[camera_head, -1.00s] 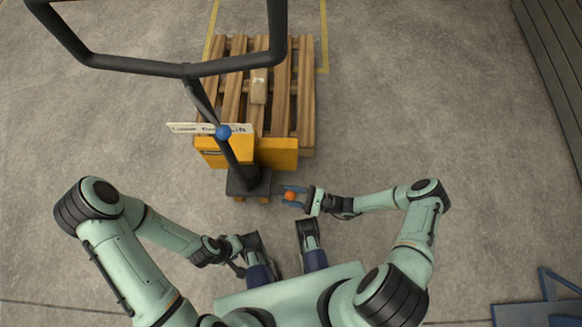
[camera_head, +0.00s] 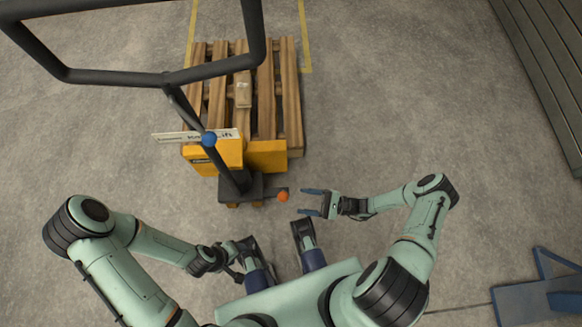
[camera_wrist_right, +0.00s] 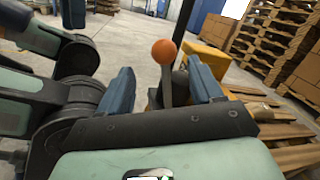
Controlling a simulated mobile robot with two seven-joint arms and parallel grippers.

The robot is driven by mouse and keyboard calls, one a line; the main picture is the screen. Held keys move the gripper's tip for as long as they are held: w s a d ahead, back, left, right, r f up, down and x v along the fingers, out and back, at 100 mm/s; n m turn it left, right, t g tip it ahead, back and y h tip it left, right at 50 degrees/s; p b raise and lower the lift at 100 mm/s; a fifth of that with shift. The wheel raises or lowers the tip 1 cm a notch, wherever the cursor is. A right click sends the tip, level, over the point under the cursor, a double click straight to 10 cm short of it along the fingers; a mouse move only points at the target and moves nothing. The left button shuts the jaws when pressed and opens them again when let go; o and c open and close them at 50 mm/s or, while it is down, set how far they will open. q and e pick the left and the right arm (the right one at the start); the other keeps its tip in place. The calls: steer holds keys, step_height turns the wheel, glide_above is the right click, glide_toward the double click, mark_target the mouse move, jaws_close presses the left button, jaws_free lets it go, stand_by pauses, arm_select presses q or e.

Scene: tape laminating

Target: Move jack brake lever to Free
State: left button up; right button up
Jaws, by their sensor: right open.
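The brake lever's orange knob (camera_head: 282,196) sticks out to the right of the dark base of the yellow pallet jack (camera_head: 266,156). My right gripper (camera_head: 300,202) is open and empty. Its blue fingers point left at the knob, with a small gap between the fingertips and the knob. In the right wrist view the orange knob (camera_wrist_right: 164,51) stands on a grey stem beyond the two spread fingers (camera_wrist_right: 162,88), between them in the picture. My left gripper (camera_head: 238,272) is low near the jack's front, small and partly hidden, so its jaws are unclear. No Free mark is readable.
The jack's dark handle loop (camera_head: 165,78) rises at upper left, with a blue knob (camera_head: 208,139) on its shaft. A white label board (camera_head: 170,138) sits behind it. A wooden pallet (camera_head: 291,100) with a small box (camera_head: 243,92) lies behind.

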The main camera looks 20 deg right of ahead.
steer(key=v, duration=0.5)
steer(key=shift+s+d, duration=0.15)
stand_by(0.3)
